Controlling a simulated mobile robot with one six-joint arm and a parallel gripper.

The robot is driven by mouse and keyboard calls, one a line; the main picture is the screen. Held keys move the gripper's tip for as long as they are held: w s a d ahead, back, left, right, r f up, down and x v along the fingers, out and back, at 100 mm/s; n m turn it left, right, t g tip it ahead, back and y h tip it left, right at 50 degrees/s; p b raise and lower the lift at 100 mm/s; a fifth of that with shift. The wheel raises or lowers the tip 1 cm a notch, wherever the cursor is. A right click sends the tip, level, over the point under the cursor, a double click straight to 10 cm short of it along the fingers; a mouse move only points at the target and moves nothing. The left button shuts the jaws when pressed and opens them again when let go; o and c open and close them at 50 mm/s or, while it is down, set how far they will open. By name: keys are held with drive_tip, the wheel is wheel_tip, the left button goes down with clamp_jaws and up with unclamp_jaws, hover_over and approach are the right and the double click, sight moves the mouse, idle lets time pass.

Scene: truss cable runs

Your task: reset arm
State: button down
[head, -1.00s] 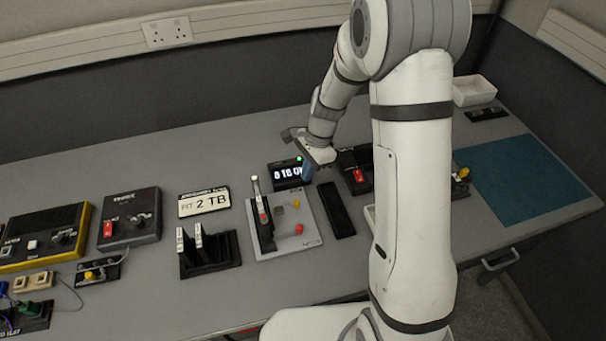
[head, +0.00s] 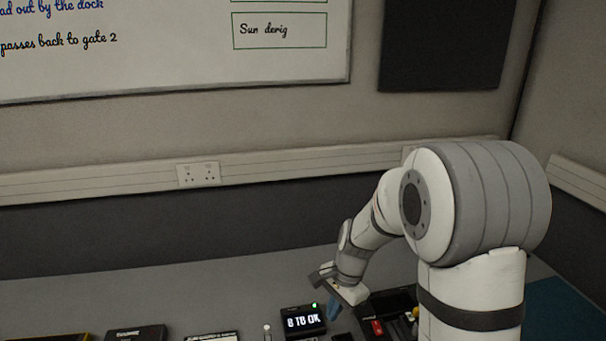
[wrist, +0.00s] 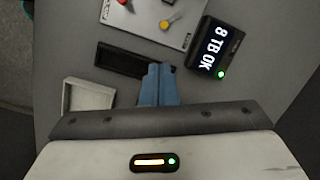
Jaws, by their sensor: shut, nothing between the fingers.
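My gripper (wrist: 158,84) shows in the wrist view with its two blue fingers together and nothing between them. In the head view my gripper (head: 333,311) hangs just right of a small black display (head: 303,320) that reads "8 TB OK" with a green light lit. The display also shows in the wrist view (wrist: 215,47), to the right of the fingertips. The fingers appear above the bench, near a black tray (wrist: 122,60); I cannot tell the exact gap.
A white tray (wrist: 86,97) lies left of the fingers in the wrist view. A light panel with red and yellow knobs (wrist: 160,18) is beyond them. In the head view, a box with a red switch (head: 377,326) is right of the gripper. A wall socket (head: 198,174) and whiteboard (head: 170,50) are behind.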

drive_tip(key=s+d+r+n+t, duration=0.1)
drive_tip(key=s+d+r+n, duration=0.1)
drive_tip(key=s+r, duration=0.3)
drive_tip(key=s+d+r+n+t+h, duration=0.1)
drive_tip(key=s+d+r+n, duration=0.2)
drive_tip(key=s+r+n, duration=0.2)
drive_tip(key=s+d+r+n+t+h, duration=0.1)
drive_tip(key=s+d+r+n, duration=0.1)
drive_tip(key=s+r, duration=0.3)
drive_tip(key=s+n, duration=0.1)
drive_tip(key=s, duration=0.2)
drive_tip(key=shift+s+d+n+t, duration=0.3)
drive_tip(key=shift+s+t, duration=0.1)
